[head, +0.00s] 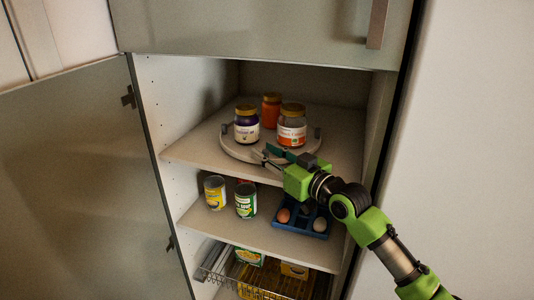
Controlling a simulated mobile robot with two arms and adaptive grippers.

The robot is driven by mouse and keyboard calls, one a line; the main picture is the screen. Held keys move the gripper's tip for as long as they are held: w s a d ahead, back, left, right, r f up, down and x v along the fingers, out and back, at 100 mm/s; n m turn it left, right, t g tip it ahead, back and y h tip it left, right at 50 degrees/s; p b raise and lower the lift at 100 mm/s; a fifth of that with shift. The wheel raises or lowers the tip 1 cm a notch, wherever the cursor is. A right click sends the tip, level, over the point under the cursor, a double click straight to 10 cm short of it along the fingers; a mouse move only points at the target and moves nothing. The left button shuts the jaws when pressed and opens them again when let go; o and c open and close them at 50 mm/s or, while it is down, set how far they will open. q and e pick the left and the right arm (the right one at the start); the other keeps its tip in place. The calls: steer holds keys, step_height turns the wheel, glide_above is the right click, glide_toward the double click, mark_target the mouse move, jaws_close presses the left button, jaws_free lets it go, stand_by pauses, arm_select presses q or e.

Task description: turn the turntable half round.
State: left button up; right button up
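The turntable (236,149) is a round, pale disc on the upper shelf of an open cabinet. Three jars with gold lids stand on it: a dark jar (246,130) at the left, an orange jar (271,108) at the back and a pale jar with an orange label (292,130) at the right. A small grey upright piece (317,132) shows at its right rim. My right gripper (266,156) is at the front rim of the turntable, its fingers apart with nothing seen between them. I cannot tell whether it touches the rim. My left gripper is not in view.
The shelf below holds cans (245,200) and a blue tray (289,222) with eggs. A wire basket (245,284) with packets is lower down. The open door (80,180) stands at the left; the cabinet's right wall is close to my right arm.

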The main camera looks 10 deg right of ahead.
steer(key=v, duration=0.7)
steer(key=shift+s+d, duration=0.2)
steer(key=shift+s, duration=0.05)
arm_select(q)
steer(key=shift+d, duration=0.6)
arm_select(e)
steer(key=shift+o, duration=0.2)
